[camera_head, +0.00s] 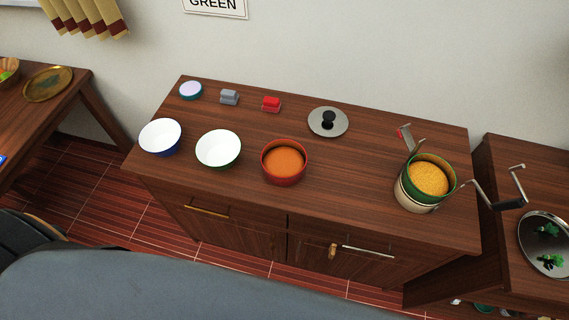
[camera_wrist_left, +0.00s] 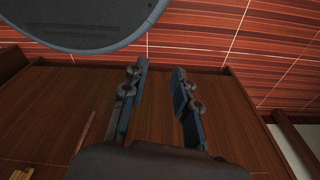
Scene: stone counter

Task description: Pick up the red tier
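The red tier (camera_head: 284,166) is a round red bowl filled with something orange. It stands upright near the middle of the wooden counter top, apart from the other bowls. At the right, a green tier (camera_head: 452,185) with yellow grainy contents sits on a cream tier (camera_head: 415,197), with metal frame arms (camera_head: 518,186) on both sides. My left gripper (camera_wrist_left: 158,68) shows in the left wrist view with its two fingers apart and nothing between them. The red tier is not in that view. Neither gripper shows in the head view.
Left of the red tier stand a white-inside green bowl (camera_head: 218,149) and a blue bowl (camera_head: 160,136). Behind are a small round dish (camera_head: 191,91), a grey block (camera_head: 229,97), a red block (camera_head: 271,104) and a lid with a black knob (camera_head: 328,122). Counter between red tier and stack is clear.

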